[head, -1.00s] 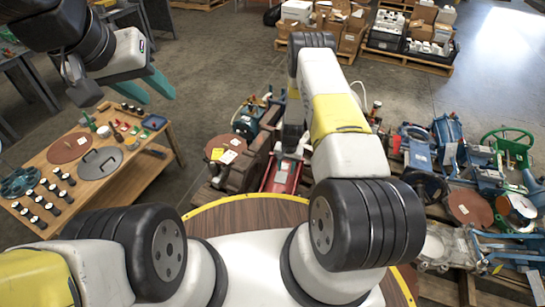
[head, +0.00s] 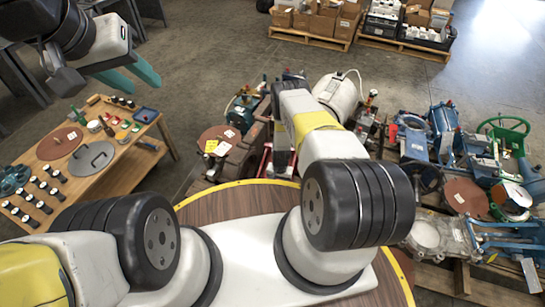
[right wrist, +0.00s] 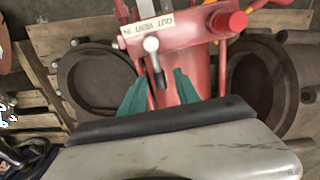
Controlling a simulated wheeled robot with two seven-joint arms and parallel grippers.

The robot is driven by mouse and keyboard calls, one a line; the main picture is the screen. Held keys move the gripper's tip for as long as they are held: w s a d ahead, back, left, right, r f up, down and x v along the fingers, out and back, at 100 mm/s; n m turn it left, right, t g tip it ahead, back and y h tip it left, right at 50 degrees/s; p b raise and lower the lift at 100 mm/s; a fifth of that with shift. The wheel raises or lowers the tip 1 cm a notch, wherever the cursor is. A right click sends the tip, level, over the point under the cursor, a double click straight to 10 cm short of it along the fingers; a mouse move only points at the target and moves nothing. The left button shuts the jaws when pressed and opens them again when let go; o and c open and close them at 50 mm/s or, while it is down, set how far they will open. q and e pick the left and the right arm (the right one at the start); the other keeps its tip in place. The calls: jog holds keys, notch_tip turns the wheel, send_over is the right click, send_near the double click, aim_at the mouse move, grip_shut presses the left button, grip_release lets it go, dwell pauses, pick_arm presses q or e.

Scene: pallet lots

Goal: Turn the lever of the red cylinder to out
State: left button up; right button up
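The red cylinder (right wrist: 185,65) lies below my right gripper in the right wrist view, with a pale lettered label (right wrist: 152,25) across its block. A lever with a silver knob-like pivot (right wrist: 151,45) and a dark handle (right wrist: 159,76) points down the picture toward my gripper. My right gripper (right wrist: 158,92) is open, its green fingers on either side of the handle's end; contact cannot be told. In the head view a sliver of the red cylinder (head: 264,162) shows; my right arm hides the rest. My left gripper (head: 130,77) is open and empty, raised at upper left.
A red knob (right wrist: 237,20) stands to the right of the lever. Dark round rings lie both sides on the wooden pallet (right wrist: 38,75). A wooden table (head: 30,165) with small parts stands at left. Blue machinery (head: 440,130) crowds the right. Open floor (head: 210,65) lies behind.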

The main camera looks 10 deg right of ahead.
jog(key=shift+c, duration=0.5)
grip_shut()
dwell(1.0)
